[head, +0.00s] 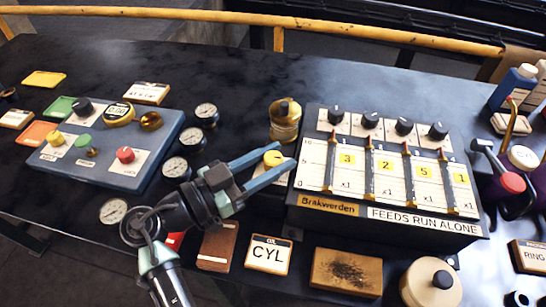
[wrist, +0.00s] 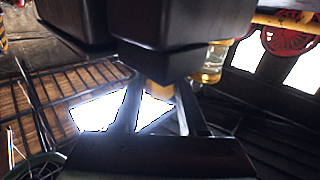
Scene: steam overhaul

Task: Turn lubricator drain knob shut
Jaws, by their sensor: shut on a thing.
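The black lubricator box (head: 390,222) stands right of centre in the head view, with several dark knobs on top and a numbered front panel. A small yellow knob (head: 273,158) sits at its left side, below a brass and glass pot (head: 285,120). My gripper (head: 280,155) reaches in from the lower left, with its two blue-grey fingers on either side of the yellow knob, shut on it. In the wrist view a yellowish piece (wrist: 160,96) shows between the fingers, partly hidden under a dark block. I cannot read the knob's turn angle.
A blue control panel (head: 100,150) with coloured knobs and several round gauges (head: 206,113) lie to the left. Levers and bottles crowd the right.

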